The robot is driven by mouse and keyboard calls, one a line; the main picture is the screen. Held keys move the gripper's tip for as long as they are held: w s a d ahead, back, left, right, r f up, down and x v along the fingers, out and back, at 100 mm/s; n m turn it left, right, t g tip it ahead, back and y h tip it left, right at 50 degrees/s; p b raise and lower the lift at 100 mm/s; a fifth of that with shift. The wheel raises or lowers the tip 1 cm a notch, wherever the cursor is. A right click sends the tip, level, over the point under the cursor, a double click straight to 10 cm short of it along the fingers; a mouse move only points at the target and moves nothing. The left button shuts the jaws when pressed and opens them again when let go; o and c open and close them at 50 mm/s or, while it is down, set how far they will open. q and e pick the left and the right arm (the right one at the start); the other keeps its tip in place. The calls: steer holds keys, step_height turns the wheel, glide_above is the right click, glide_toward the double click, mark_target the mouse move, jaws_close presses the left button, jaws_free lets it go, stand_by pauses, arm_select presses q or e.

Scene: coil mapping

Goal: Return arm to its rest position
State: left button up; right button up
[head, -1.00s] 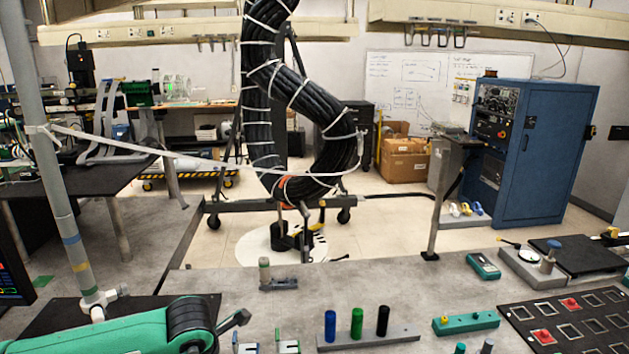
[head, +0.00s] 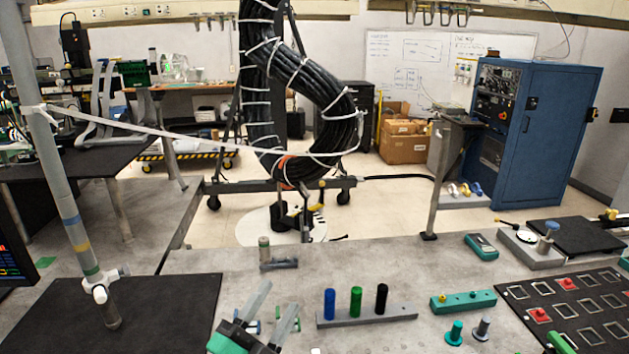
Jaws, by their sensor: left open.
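My left gripper (head: 281,298) shows at the bottom of the head view, left of centre. Its two grey fingers point up and to the right, spread apart with nothing between them. The green and black body of the gripper is cut off by the bottom edge. The fingers overlap small white and green-blue clips on the grey table in the picture.
A rack with blue, green and black pegs (head: 367,314) stands right of the left gripper. A black slotted panel (head: 595,300) lies at right. A black mat (head: 150,310) and a grey post (head: 55,180) are at left. A cable bundle (head: 322,110) hangs beyond the table.

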arm_select(q)
steer(key=s+a+f+n+g+y, duration=0.25)
steer(key=a+f+n+y, duration=0.35)
steer(key=f, duration=0.3)
steer(key=s+a+f+n+g+y, duration=0.1)
steer(key=a+f+n+g+y, duration=0.3)
steer(key=a+f+n+y, duration=0.25)
steer(key=s+a+f+n+g+h, duration=0.1)
steer(key=s+a+f+n+g, duration=0.1)
steer(key=s+f+g, duration=0.45)
steer(key=s+a+f+n+g+h, duration=0.1)
steer(key=s+a+f+n+g, duration=0.15)
steer(key=s+f, duration=0.7)
step_height(320, 180, down, 29)
steer(key=s+m+g, duration=0.1)
steer(key=s+g, duration=0.1)
steer(key=s, duration=0.1)
steer(key=s+a+f+g, duration=0.1)
steer(key=s+a+f, duration=0.2)
steer(key=s+f, duration=1.6)
steer(key=shift+f, duration=0.85)
